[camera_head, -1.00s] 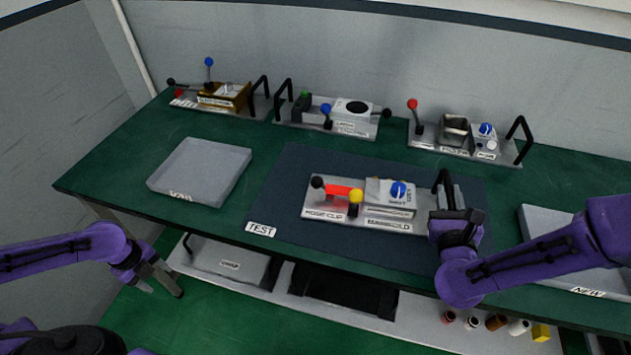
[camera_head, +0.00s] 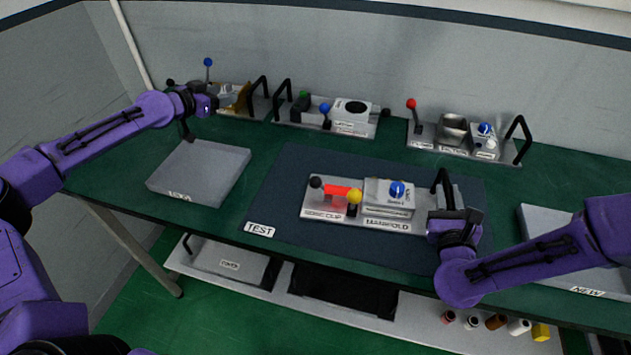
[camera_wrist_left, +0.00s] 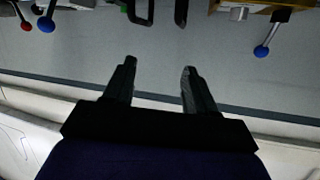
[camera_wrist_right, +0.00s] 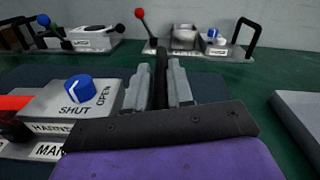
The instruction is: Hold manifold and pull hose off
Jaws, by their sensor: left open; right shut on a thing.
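The manifold (camera_head: 375,209) is a grey block with a blue knob (camera_head: 397,189) on a metal base, standing on the dark mat. The label beside the knob reads SHUT and OPEN in the right wrist view. On the same base, the hose clip (camera_head: 338,191) has a red bar, a black ball and a yellow ball. No separate hose can be made out. My right gripper (camera_wrist_right: 157,88) is shut on the base's upright black handle (camera_wrist_right: 160,68). My left gripper (camera_wrist_left: 156,64) is open and empty, raised near the back left of the bench.
A grey tray (camera_head: 213,157) lies below my left arm. Another tray, labelled NEW (camera_head: 548,228), is at the right. Fixtures with levers and handles line the back, including a red-ball one (camera_head: 440,141). The mat (camera_head: 300,165) is clear left of the manifold base.

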